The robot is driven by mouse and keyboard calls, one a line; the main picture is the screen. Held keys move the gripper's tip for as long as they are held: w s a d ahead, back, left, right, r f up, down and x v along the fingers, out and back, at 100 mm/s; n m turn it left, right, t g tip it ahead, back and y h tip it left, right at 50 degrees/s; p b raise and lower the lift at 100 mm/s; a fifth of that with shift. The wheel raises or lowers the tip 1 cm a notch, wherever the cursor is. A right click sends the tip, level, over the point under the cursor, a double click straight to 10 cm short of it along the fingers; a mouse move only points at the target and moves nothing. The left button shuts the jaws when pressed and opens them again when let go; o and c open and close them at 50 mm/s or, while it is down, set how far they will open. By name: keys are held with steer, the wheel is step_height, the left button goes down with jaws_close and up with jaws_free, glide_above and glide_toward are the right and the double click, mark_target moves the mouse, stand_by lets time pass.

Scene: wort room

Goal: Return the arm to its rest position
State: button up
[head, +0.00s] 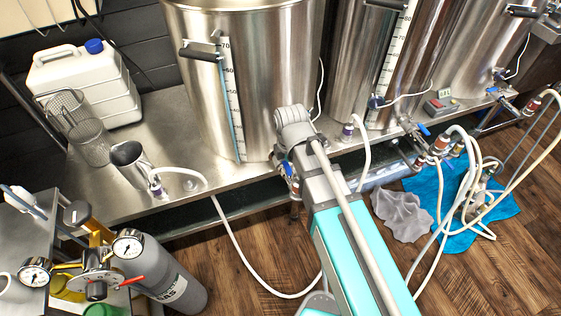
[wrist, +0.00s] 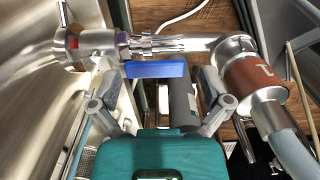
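My arm (head: 350,235) reaches from the bottom of the head view up to the lower front of the left steel kettle (head: 255,80). In the head view the arm's wrist hides my fingers. In the wrist view my gripper (wrist: 158,88) has its two fingers spread wide, one on each side of a blue valve handle (wrist: 157,68). The handle sits below a horizontal metal valve and pipe (wrist: 165,45) on the kettle wall. I cannot tell whether a finger touches it. Nothing is held. Part of a blue handle also shows beside the wrist in the head view (head: 287,168).
More steel kettles (head: 355,70) stand to the right. Hoses (head: 240,250) loop over the floor. A pump (head: 475,200) stands on a blue cloth (head: 430,185) beside a grey cloth (head: 400,215). A gas cylinder (head: 170,275) with gauges stands lower left. A white jerrycan (head: 85,80) stands upper left.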

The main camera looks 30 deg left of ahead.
steer(key=shift+s+a, duration=0.15)
steer(key=shift+a, duration=0.05)
steer(key=shift+w+a, duration=0.1)
steer(key=shift+w, duration=0.15)
steer(key=shift+w+a+f, duration=0.1)
steer(key=shift+w+a, duration=0.05)
steer(key=shift+w, duration=0.15)
